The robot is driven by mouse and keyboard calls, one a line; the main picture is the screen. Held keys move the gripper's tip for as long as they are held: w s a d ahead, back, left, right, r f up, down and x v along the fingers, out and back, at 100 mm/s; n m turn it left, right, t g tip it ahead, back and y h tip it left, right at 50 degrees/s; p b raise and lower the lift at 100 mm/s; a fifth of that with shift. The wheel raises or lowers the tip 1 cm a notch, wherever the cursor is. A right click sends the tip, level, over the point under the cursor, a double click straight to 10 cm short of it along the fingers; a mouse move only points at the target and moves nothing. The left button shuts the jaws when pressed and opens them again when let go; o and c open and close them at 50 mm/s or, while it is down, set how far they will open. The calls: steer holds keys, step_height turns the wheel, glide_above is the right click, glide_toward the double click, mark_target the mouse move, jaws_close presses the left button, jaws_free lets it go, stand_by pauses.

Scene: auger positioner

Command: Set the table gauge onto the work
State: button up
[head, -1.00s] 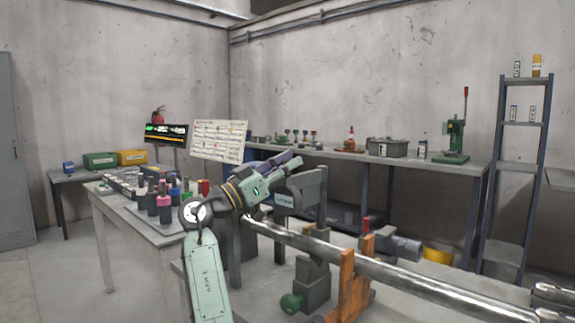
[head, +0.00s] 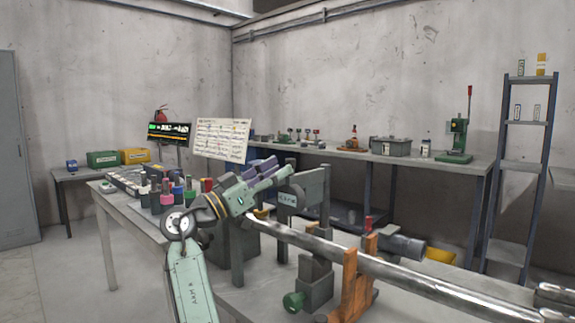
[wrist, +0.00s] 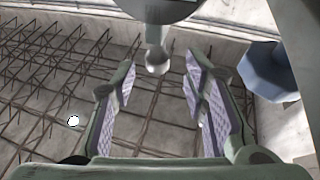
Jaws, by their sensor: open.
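The work appears to be the long bright metal shaft (head: 400,277), running from the middle to the lower right on supports. My gripper (head: 277,166) is open and empty beside the shaft's left end, above it, its purple-padded fingers pointing up and right. A grey upright plate with a label (head: 311,188) stands just beyond the fingers. In the wrist view my gripper (wrist: 160,75) has its fingers wide apart. A metal stem with a rounded tip (wrist: 157,62) shows near the gap between the fingertips, under a dark round body (wrist: 158,8). I cannot tell which thing is the table gauge.
An orange support (head: 354,285) and a grey block with a green knob (head: 315,282) stand at the shaft. A table with several coloured bottles (head: 166,198) is at the left. A back bench (head: 350,157) holds a green press (head: 458,140). A blue faceted thing (wrist: 265,72) is near my right finger.

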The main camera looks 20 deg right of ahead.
steer(key=v, duration=0.7)
steer(key=shift+a+f, duration=0.2)
steer(key=shift+a, duration=0.1)
